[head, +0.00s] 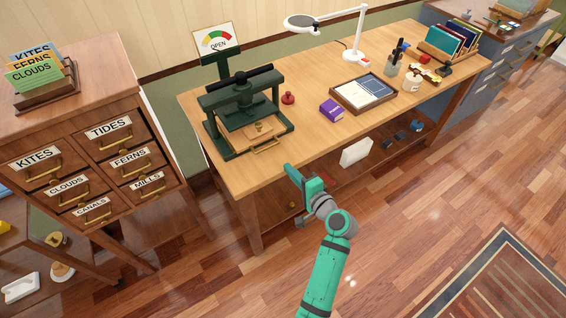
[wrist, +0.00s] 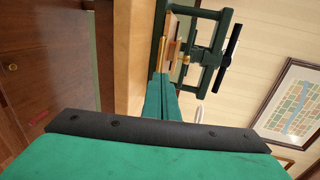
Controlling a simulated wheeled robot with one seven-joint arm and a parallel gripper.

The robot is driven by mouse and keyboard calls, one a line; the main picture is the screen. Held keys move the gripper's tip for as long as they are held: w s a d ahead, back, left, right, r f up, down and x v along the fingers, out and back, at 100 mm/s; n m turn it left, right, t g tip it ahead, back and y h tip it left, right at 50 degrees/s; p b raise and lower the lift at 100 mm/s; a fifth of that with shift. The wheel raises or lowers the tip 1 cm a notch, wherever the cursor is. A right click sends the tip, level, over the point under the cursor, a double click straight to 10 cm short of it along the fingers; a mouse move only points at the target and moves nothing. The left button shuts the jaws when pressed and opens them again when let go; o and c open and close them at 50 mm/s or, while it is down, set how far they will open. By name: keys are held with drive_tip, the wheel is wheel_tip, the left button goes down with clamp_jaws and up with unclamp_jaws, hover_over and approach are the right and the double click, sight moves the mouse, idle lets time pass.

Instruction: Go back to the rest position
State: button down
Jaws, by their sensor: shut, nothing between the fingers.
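My arm reaches up from the bottom of the head view, and my gripper (head: 289,168) is just off the front edge of the wooden worktable (head: 220,171). Its green fingers are shut with nothing between them. They also show closed together in the wrist view (wrist: 161,92), pointing toward the dark green press (wrist: 209,52). In the head view the press (head: 240,100) stands on the table's left end, behind and left of the fingertips, apart from them. A wooden tray with a brass handle (head: 266,146) sits in the press.
A labelled drawer cabinet (head: 80,140) stands at left. The tabletop holds a red knob (head: 288,98), a purple box (head: 332,110), a tray of cards (head: 392,93) and a white lamp (head: 354,52). A white block (head: 356,152) is on the lower shelf. The floor at right is clear around a rug (head: 500,275).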

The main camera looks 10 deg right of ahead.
drive_tip(key=shift+v, duration=1.1)
drive_tip(key=shift+s+a, duration=0.1)
drive_tip(key=s+a+f+n+h, duration=0.1)
drive_tip(key=s+f+h, duration=0.1)
drive_tip(key=s+f, duration=0.35)
drive_tip(key=s+a+f+n+g+h, duration=0.1)
drive_tip(key=s+f+n+h, duration=0.15)
drive_tip(key=s, duration=0.65)
drive_tip(key=s+a+f+n+h, duration=0.1)
drive_tip(key=s+f+h, duration=0.1)
drive_tip(key=s+f, duration=0.4)
drive_tip(key=s+a+r+n+t, duration=0.1)
drive_tip(key=s+a+r+n, duration=0.2)
drive_tip(key=s+r, duration=0.4)
drive_tip(key=s+a+r+n+t, duration=0.1)
drive_tip(key=s+a+r+n, duration=0.3)
drive_tip(key=s+r, duration=0.4)
drive_tip(key=s+n, duration=0.1)
drive_tip(key=s, duration=0.4)
drive_tip(key=shift+a+r+n, duration=0.2)
drive_tip(key=shift+a+n, duration=0.1)
drive_tip(key=shift+n, duration=0.05)
